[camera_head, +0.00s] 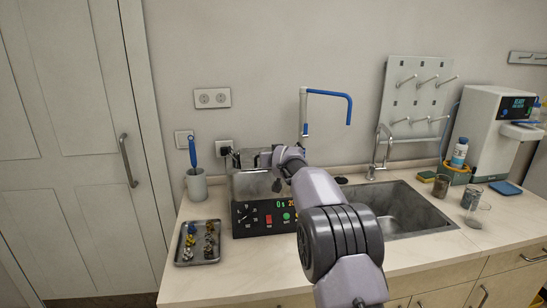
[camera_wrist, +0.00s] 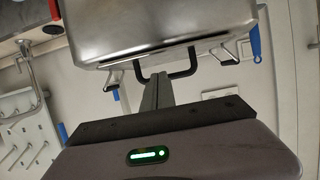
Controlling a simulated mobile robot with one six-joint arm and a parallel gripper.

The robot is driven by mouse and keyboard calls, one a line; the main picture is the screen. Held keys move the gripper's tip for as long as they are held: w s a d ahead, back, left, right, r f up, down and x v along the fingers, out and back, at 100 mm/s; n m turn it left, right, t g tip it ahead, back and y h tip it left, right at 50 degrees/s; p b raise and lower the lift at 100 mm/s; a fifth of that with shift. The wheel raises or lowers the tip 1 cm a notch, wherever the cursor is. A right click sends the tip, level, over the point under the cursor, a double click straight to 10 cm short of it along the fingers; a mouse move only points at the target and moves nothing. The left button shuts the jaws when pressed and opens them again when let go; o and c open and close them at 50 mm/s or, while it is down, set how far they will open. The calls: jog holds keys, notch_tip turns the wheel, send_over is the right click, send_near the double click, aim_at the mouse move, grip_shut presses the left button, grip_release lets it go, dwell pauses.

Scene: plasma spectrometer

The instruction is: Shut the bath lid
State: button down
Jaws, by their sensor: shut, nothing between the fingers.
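The bath (camera_head: 250,188) is a metal box on the counter with a dark control panel (camera_head: 264,218) on its front. My gripper (camera_head: 277,172) is over its top, partly hidden by my arm.
A tray of small parts (camera_head: 198,242) and a cup with a blue-handled tool (camera_head: 196,186) stand left of the bath. A blue-tipped spout (camera_head: 330,95) rises behind. The sink (camera_head: 400,210) lies to the right, with glass beakers (camera_head: 478,214) and a white instrument (camera_head: 490,125) beyond.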

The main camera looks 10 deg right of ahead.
jog(key=shift+f, duration=0.25)
notch_tip(320, 180, up, 4)
jog(key=r+p, duration=0.1)
jog(key=p, duration=0.1)
jog(key=s+f+b, duration=0.6)
jog(key=s+b, duration=0.3)
jog(key=s+a+r+m+g+y, duration=0.1)
jog(key=s+a+m+g+y, duration=0.2)
jog(key=s, duration=2.4)
jog(key=s+f+g, duration=0.1)
jog(key=s+f, duration=0.2)
jog(key=s, duration=0.5)
jog(key=s+a+f+m+g, duration=0.1)
jog(key=s+f, duration=0.3)
jog(key=s, duration=0.4)
jog(key=s+f+g+h, duration=0.1)
jog(key=s+f+g, duration=0.2)
jog(key=s, duration=0.5)
jog(key=shift+s+a+f, duration=0.2)
jog(key=shift+a+f, duration=0.15)
jog(key=shift+f, duration=0.15)
